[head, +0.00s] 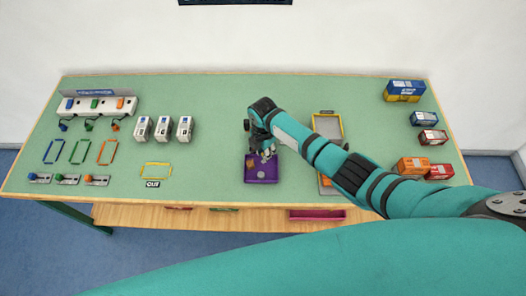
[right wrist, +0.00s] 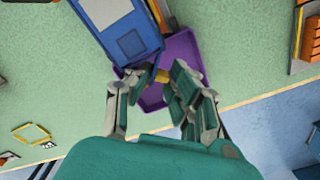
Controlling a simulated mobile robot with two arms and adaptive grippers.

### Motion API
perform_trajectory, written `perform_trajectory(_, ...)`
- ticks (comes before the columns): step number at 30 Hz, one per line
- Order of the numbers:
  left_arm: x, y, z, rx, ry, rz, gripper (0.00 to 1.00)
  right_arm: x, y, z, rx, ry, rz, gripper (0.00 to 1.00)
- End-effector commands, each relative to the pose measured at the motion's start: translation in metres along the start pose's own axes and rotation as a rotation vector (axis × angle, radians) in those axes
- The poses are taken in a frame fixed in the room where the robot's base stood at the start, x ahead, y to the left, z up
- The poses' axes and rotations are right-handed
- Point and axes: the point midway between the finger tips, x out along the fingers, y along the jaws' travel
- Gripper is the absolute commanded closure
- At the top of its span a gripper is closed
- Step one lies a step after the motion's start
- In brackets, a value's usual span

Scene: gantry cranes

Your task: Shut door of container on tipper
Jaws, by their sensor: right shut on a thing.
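My right gripper (head: 260,150) reaches down over a purple tray (head: 262,180) at the middle of the table's front. In the right wrist view the gripper (right wrist: 159,82) is shut on a small yellow piece (right wrist: 163,75), mostly hidden between its fingers. A blue box-like body (right wrist: 125,25) with a grey panel lies just beyond the fingertips, against the purple tray (right wrist: 185,47). It may be the container on the tipper. I cannot tell how far its door stands open. My left gripper is out of view.
A grey tray with a yellow frame (head: 327,116) stands right of my wrist. Blue (head: 424,118), red (head: 432,137) and orange (head: 412,166) containers stand at the right. White boxes (head: 163,128) and a yellow outline (head: 156,169) are at left.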

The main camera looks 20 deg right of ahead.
Motion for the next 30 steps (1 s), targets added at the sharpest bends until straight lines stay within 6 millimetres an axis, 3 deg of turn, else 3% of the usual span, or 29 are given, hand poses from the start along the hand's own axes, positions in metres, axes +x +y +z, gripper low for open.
perform_trajectory(1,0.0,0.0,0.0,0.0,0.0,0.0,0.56,-0.001,0.0,0.002,0.001,-0.003,0.001,0.78)
perform_trajectory(5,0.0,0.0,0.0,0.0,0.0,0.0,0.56,-0.001,0.0,0.001,0.0,-0.002,0.001,0.62)
perform_trajectory(20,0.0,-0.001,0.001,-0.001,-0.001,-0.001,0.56,-0.001,0.0,0.001,-0.012,-0.002,0.001,0.62)
perform_trajectory(25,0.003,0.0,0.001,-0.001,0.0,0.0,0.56,0.001,-0.005,0.003,-0.139,-0.002,0.0,0.62)
perform_trajectory(30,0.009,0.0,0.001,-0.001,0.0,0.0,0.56,0.002,-0.013,0.007,-0.395,-0.002,0.0,0.62)
